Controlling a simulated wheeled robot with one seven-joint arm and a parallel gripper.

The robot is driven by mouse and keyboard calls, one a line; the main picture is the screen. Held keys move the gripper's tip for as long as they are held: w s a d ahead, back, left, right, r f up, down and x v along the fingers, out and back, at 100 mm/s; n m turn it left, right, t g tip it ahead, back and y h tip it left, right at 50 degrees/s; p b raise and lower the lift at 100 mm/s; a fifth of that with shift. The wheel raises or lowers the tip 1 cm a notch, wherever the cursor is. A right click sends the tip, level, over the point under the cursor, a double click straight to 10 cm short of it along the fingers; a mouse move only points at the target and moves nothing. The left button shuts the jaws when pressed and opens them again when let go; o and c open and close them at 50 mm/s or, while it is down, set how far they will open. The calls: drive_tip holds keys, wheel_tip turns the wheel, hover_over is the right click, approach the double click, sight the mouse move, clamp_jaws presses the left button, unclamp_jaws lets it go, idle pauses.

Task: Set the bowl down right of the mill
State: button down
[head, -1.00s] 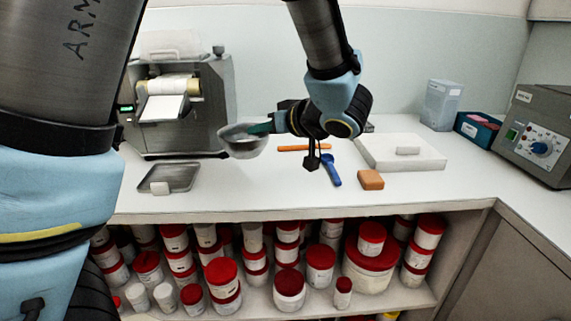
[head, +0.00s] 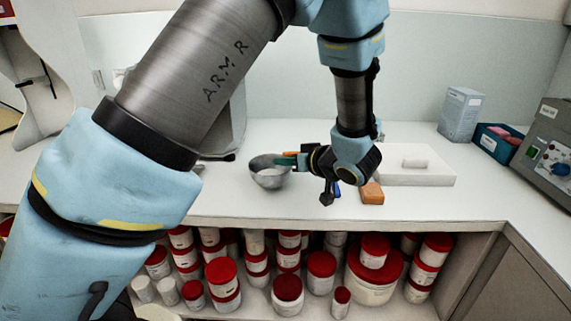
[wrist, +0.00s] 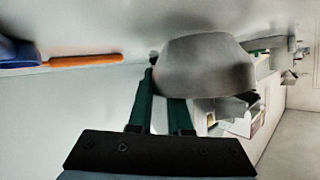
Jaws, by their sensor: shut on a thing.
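The metal bowl (head: 269,178) is held at its right rim by my gripper (head: 287,160). It is upright, low over the white counter, to the right of the grey mill (head: 239,122). I cannot tell whether its base touches the counter. The mill is mostly hidden behind my arm; only its right side shows. In the wrist view the bowl (wrist: 205,68) is beyond the green fingers of my gripper (wrist: 163,100), which close on its rim.
An orange-brown block (head: 372,194) and a white slab (head: 425,173) lie to the right of my gripper.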

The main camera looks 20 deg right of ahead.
drive_tip(key=shift+f, duration=0.45)
drive_tip(key=shift+f, duration=0.1)
drive_tip(key=c, duration=0.8)
unclamp_jaws()
drive_tip(key=shift+c, duration=0.2)
drive_tip(key=shift+s, duration=0.1)
drive_tip(key=b+v, duration=0.1)
drive_tip(key=v, duration=1.1)
